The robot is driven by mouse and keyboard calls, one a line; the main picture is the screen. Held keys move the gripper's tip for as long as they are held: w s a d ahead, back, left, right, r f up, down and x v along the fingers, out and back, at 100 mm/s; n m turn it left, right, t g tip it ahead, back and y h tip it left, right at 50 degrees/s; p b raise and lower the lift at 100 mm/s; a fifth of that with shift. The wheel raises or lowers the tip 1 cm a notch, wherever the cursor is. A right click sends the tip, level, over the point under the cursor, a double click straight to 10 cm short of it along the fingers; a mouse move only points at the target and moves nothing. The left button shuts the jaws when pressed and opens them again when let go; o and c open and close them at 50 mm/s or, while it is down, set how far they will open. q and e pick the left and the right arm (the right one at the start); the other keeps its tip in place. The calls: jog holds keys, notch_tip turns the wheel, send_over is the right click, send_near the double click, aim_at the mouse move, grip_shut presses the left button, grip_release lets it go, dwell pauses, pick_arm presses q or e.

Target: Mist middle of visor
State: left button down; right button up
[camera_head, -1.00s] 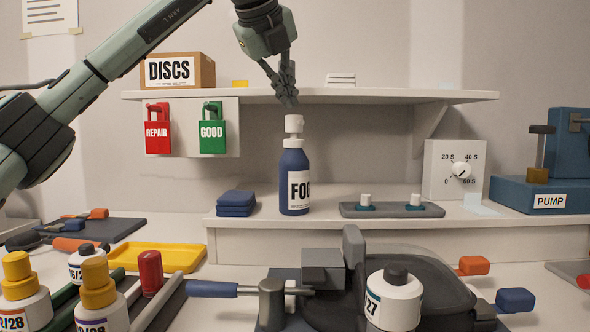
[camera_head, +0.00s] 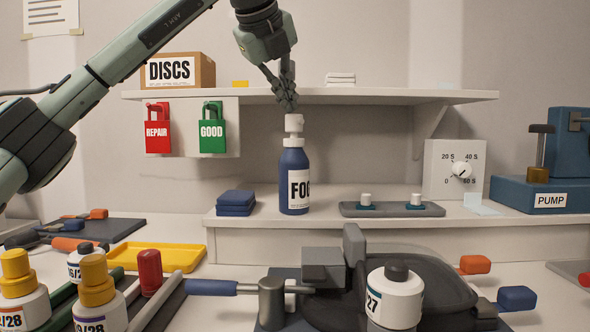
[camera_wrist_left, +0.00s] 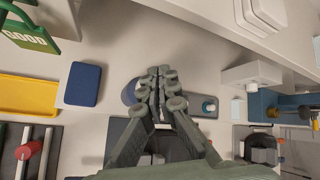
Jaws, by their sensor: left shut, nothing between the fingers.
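A dark blue spray bottle with a white nozzle head and a label reading "FO…" (camera_head: 294,185) stands upright on the raised bench ledge. My left gripper (camera_head: 289,104) points down just above its nozzle, fingers together and empty. Whether the fingertips touch the nozzle I cannot tell. In the left wrist view the closed fingers (camera_wrist_left: 158,88) cover most of the bottle; a blue edge (camera_wrist_left: 129,93) shows beside them. A dark, glossy curved piece, apparently the visor (camera_head: 428,290), lies in front by a grey clamp, partly hidden by a white bottle. My right gripper is not in view.
A shelf (camera_head: 400,96) runs behind the gripper, with a DISCS box (camera_head: 178,71) on it. Blue folded cloths (camera_head: 236,203) and a grey tray with two white knobs (camera_head: 391,210) flank the bottle. A dial box (camera_head: 454,170) and pump (camera_head: 550,195) stand right.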

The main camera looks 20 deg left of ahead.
pick_arm(q)
jog(key=shift+f+b, duration=0.3)
jog(key=shift+f, duration=0.1)
jog(key=shift+r, duration=0.15)
jog(key=shift+r+p, duration=0.65)
notch_tip(320, 180, up, 4)
jog(key=p, duration=0.3)
jog(key=shift+f, duration=0.15)
jog(key=shift+r+p, duration=0.75)
jog(key=shift+r, duration=0.5)
jog(key=shift+f, duration=0.1)
dwell(0.8)
